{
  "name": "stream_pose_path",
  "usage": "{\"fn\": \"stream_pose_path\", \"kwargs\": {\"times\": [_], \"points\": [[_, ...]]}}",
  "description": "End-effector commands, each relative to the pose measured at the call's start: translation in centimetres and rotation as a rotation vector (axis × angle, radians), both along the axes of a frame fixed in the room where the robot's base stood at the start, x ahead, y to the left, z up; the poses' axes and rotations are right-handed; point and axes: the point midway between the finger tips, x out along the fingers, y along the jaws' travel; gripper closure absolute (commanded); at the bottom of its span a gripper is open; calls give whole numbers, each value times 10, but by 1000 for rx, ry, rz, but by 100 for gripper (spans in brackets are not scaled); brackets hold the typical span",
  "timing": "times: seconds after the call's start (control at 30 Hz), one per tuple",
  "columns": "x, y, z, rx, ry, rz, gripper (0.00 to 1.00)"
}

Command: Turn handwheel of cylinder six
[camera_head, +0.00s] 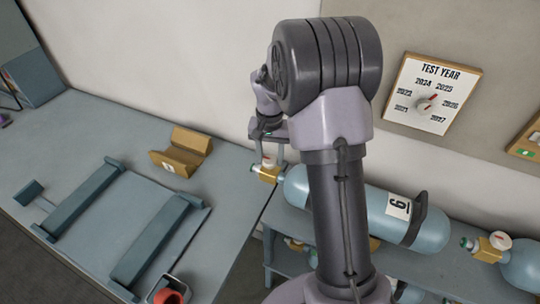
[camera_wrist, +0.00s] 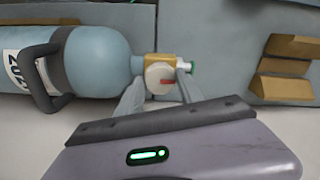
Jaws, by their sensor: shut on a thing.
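Cylinder six (camera_head: 360,212) is a light blue tank lying on its side, with a white label marked 6, partly hidden behind my arm. Its brass valve (camera_head: 266,174) is at the left end. The white handwheel (camera_head: 269,161) sits on top of the valve. My gripper (camera_head: 268,151) reaches down over the handwheel. In the wrist view its fingers (camera_wrist: 160,86) stand on either side of the handwheel, shut on it.
A second cylinder (camera_head: 522,265) with its own valve lies at the right. A blue-grey bench (camera_head: 110,125) at the left holds a cradle frame, a brown V-shaped block (camera_head: 182,152) and a small container with something red. A TEST YEAR dial board (camera_head: 432,92) hangs on the wall.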

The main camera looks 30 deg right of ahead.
Motion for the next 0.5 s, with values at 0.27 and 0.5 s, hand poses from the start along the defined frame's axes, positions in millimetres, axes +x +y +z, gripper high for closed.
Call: {"fn": "stream_pose_path", "kwargs": {"times": [0.27,0.5], "points": [[0,0,0,1,1,-38,97],[0,0,0,0,0,-40,97]]}}
